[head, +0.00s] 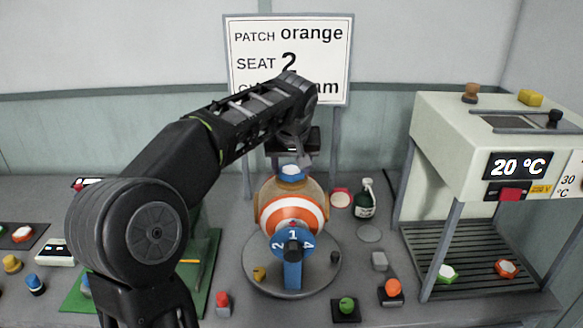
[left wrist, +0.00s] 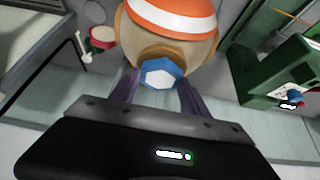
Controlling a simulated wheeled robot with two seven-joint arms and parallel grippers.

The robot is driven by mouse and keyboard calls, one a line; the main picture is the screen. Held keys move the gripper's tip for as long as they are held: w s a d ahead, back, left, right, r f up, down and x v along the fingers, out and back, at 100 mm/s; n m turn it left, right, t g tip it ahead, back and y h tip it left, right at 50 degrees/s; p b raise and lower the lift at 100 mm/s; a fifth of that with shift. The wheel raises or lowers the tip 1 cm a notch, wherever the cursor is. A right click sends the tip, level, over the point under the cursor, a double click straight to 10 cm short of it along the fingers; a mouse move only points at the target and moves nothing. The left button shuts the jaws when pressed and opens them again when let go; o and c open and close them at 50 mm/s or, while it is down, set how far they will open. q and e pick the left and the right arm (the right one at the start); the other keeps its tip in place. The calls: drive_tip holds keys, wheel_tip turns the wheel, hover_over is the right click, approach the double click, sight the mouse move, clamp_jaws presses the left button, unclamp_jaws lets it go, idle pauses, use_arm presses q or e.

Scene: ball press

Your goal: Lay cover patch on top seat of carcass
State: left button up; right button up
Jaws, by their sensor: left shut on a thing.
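The carcass (head: 267,206) is a tan ball with an orange-and-white striped band, on a round grey stand with a blue numbered dial (head: 293,243) in front; it also shows in the left wrist view (left wrist: 150,48). My left gripper (head: 296,162) points down over the top of the ball. Its fingers are shut on a blue cover patch (head: 291,171) with a white face, which looks six-sided in the left wrist view (left wrist: 160,73). The patch is at the ball's top; I cannot tell whether it is seated. The top seat is mostly hidden. My right gripper is not in view.
A sign (head: 289,50) behind reads patch orange, seat 2, its lower line partly covered by my arm. A cream machine (head: 450,130) reading 20 °C stands right, over a slatted rack (head: 470,265). Small coloured pieces lie around.

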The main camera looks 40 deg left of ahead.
use_arm(q)
drive_tip(key=shift+f, duration=0.2)
drive_tip(key=shift+f, duration=0.2)
drive_tip(key=o, duration=1.3)
drive_tip(key=shift+r, duration=0.1)
drive_tip(key=shift+r, duration=0.25)
drive_tip(key=v, duration=1.2)
drive_tip(key=shift+f, duration=0.1)
